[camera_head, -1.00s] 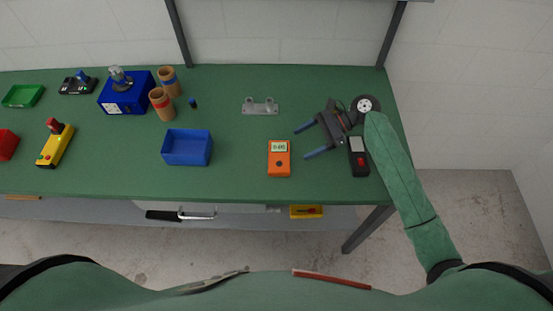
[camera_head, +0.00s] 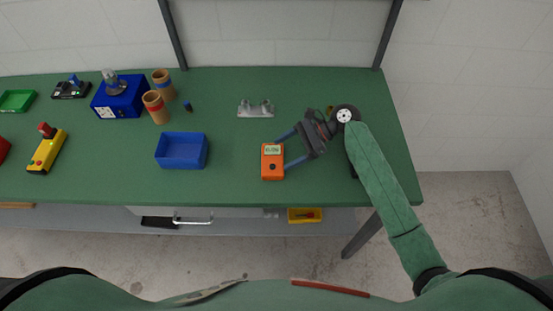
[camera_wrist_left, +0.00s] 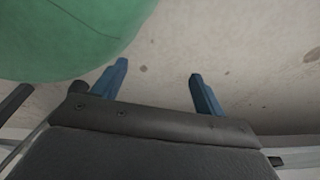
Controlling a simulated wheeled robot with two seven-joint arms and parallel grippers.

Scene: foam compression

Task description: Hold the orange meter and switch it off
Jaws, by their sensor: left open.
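The orange meter (camera_head: 273,168) lies on the green bench right of the blue tray, its small screen lit with digits and a dark knob below it. My right gripper (camera_head: 283,150) is open, with its blue fingers pointing left. One finger is beyond the meter's top right and the other is beside its right edge. I cannot tell whether a finger touches it. My left gripper (camera_wrist_left: 162,85) shows only in the left wrist view, open and empty above the floor.
A blue tray (camera_head: 182,151) stands left of the meter. A grey metal bracket (camera_head: 256,110) lies behind it. A dark device is mostly hidden under my right arm. Bare bench (camera_head: 225,180) lies between tray and meter.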

